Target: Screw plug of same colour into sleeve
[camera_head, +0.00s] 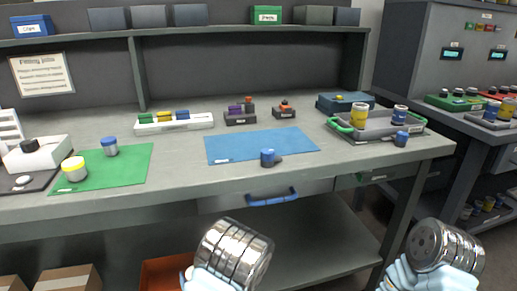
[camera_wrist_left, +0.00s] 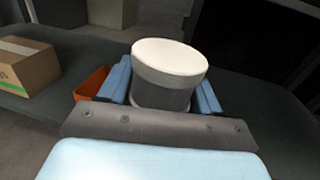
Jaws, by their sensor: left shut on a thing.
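In the left wrist view my left gripper (camera_wrist_left: 164,84) has its blue fingers on both sides of a grey cylinder with a white top (camera_wrist_left: 170,57); the underside is hidden. In the head view a yellow-topped cylinder (camera_head: 74,169) and a blue-topped cylinder (camera_head: 110,146) stand on the green mat (camera_head: 130,172). A small blue piece (camera_head: 267,157) stands at the front of the blue mat (camera_head: 235,145). A yellow-banded cylinder (camera_head: 359,116) and a blue-banded one (camera_head: 400,114) stand in the grey tray (camera_head: 380,124).
A white rack (camera_head: 160,126) with coloured blocks and a dark block holder (camera_head: 241,118) stand farther back. A blue handle (camera_head: 272,197) sticks out from the bench front. An orange bin (camera_head: 163,272) and a cardboard box (camera_head: 66,279) are below. The middle bench surface is mostly clear.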

